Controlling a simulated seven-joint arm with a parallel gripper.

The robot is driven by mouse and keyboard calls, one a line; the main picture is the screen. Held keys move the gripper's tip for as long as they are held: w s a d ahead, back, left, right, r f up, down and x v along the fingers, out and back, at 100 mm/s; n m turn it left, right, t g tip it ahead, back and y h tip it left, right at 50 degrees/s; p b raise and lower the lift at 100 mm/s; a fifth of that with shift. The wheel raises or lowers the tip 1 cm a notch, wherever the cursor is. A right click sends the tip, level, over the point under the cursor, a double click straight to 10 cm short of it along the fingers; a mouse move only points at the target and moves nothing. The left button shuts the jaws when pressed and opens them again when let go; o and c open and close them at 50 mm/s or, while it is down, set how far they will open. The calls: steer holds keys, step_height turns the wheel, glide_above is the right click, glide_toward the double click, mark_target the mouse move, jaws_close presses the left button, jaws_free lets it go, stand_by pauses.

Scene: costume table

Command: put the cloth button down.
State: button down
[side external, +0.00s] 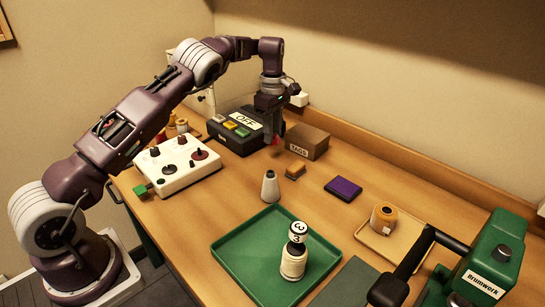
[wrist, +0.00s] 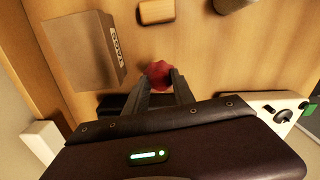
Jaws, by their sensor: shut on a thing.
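The cloth button (wrist: 158,74) is a small, dark red, faceted-looking piece in the wrist view. My gripper (wrist: 160,80) is shut on it, with the button at the fingertips. In the side view my gripper (side external: 277,140) points down in front of the dark box and beside the TAGS box. The button shows there only as a small reddish spot (side external: 275,147) at the fingertips. I cannot tell how far it is above the table.
The brown TAGS box (side external: 308,142) and black OFF box (side external: 235,133) flank my gripper. A green tray (side external: 236,247) holds a stacked piece. Bare wood lies between them.

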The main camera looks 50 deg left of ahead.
mark_target(273, 160)
step_height(273, 160, down, 7)
steer(key=shift+r, duration=0.1)
steer(key=c, duration=1.1)
jaws_free()
steer(key=shift+f, duration=0.2)
steer(key=shift+o, duration=0.2)
